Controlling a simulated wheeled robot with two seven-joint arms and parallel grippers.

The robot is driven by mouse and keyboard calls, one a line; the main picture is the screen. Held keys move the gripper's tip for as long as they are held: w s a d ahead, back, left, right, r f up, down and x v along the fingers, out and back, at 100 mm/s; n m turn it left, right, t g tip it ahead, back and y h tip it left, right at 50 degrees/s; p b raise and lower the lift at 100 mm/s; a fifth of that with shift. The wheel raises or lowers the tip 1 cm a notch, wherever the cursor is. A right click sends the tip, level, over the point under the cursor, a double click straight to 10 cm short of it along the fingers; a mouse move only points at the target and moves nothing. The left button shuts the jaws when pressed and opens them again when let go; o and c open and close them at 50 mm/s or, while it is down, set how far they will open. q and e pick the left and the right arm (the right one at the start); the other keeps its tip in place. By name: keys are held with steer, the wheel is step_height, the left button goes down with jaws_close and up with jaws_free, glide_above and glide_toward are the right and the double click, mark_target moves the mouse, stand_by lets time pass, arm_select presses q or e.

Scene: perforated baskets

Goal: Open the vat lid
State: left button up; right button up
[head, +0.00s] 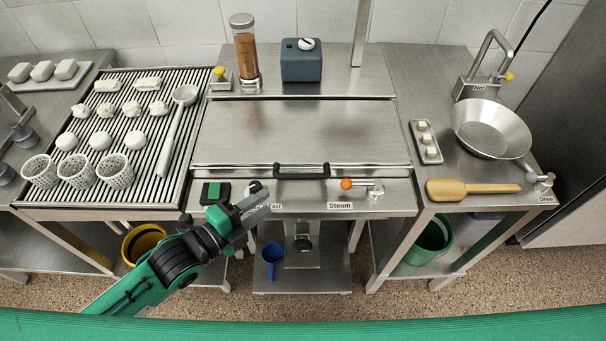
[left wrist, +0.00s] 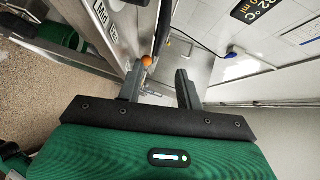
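The vat lid (head: 300,132) is a wide flat steel panel in the middle of the head view, lying shut over the vat. A black bar handle (head: 301,171) runs along its front edge. My left gripper (head: 260,203) is in front of the vat's front panel, below and left of the handle, and apart from it. Its two fingers are spread with nothing between them; the left wrist view also shows them apart (left wrist: 160,88). A dark bar, probably the handle, shows beyond the fingers in the left wrist view. My right gripper is not in view.
An orange-knobbed steam lever (head: 347,184) sits right of the handle; the orange knob also shows in the left wrist view (left wrist: 146,60). A ribbed drainboard (head: 150,175) with perforated baskets (head: 76,170) and a ladle (head: 172,130) is left. A pan (head: 490,128) and wooden paddle (head: 470,188) are right.

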mark_target(303, 175)
arm_select(q)
steer(key=p+x, duration=0.2)
steer(key=x, duration=1)
steer(key=shift+d, duration=0.1)
steer(key=shift+w+d, duration=0.35)
steer(key=shift+f, duration=0.1)
jaws_close()
